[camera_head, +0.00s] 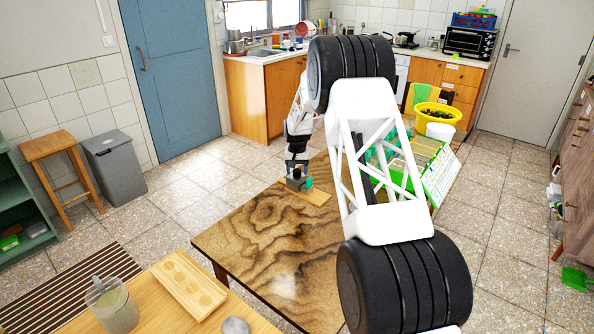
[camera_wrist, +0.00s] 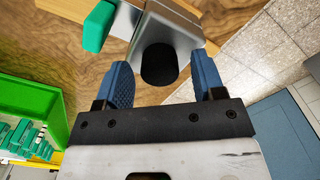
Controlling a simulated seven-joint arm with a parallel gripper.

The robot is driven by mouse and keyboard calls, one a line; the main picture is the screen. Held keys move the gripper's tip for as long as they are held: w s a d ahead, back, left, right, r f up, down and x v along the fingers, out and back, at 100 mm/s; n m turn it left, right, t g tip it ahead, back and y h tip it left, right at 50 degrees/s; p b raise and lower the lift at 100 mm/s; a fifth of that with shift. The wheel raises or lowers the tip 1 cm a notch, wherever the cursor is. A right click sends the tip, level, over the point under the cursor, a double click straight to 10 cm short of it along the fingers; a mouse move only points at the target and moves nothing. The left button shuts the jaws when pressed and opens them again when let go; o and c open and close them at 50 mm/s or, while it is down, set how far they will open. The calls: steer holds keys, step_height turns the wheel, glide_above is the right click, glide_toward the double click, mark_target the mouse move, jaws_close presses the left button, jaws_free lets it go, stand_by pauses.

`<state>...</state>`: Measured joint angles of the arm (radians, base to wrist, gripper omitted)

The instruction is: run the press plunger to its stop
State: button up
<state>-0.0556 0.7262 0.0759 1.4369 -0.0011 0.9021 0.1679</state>
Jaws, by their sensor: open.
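The press is a small grey metal body (camera_head: 294,184) on a pale wooden board (camera_head: 318,197), with a teal part (camera_head: 309,183) at its side. In the wrist view its grey metal body (camera_wrist: 182,28) ends in a round black plunger knob (camera_wrist: 159,65), and the teal part (camera_wrist: 97,27) is at upper left. My gripper (camera_wrist: 160,62) is open, its blue fingers on either side of the black knob with gaps visible. In the head view my gripper (camera_head: 297,163) is right above the press. I cannot tell whether anything touches, or how far in the plunger is.
The press stands on a dark-grained wooden table (camera_head: 265,240). A green crate (camera_head: 440,172) is to the right, partly hidden by my arm; it also shows at left in the wrist view (camera_wrist: 30,95). The table front is clear. A counter with a jar (camera_head: 112,305) is at lower left.

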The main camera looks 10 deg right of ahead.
mark_target(297, 170)
steer(key=shift+c, duration=0.3)
steer(key=c, duration=0.9)
steer(key=shift+o, duration=0.2)
steer(key=shift+r, duration=1.1)
steer(key=o, duration=0.9)
steer(key=shift+r, duration=0.1)
steer(key=shift+r, duration=3.75)
